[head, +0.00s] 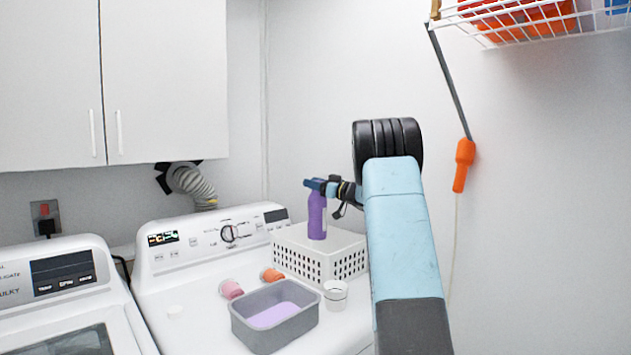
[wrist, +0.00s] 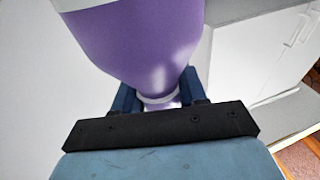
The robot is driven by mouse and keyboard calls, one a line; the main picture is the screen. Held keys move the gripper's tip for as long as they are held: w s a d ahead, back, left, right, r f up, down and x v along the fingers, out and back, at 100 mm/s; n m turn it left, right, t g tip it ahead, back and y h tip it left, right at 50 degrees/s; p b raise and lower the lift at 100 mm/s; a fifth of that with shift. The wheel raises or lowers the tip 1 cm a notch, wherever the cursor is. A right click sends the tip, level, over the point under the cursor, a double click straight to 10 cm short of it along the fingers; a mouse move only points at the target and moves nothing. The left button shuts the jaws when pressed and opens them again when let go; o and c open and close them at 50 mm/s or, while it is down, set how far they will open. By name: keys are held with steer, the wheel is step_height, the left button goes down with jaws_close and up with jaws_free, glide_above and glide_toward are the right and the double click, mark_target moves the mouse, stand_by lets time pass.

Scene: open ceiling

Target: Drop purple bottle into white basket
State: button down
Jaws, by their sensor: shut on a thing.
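The purple bottle (head: 317,217) is upright in the head view. My gripper (head: 324,186) is shut on its narrow top end. In the wrist view the purple bottle (wrist: 148,45) fills the upper middle, and my gripper (wrist: 157,92) has a blue finger on each side of its neck. The white basket (head: 345,263), with perforated sides, sits on the right-hand washing machine. The bottle appears over the basket's middle in the head view. I cannot tell whether its base touches the basket or hangs above or inside it.
On the same machine (head: 172,300), a grey tub (head: 245,336) with lavender contents stands in front of the basket. A white cup (head: 336,303), a pink item (head: 231,289) and an orange item (head: 274,275) are close by. A wire shelf (head: 545,28) hangs upper right.

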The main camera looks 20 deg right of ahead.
steer(key=c, duration=0.5)
jaws_free()
steer(key=shift+c, duration=0.2)
steer(key=v, duration=1.3)
steer(key=shift+s+d, duration=0.25)
steer(key=shift+f, duration=0.15)
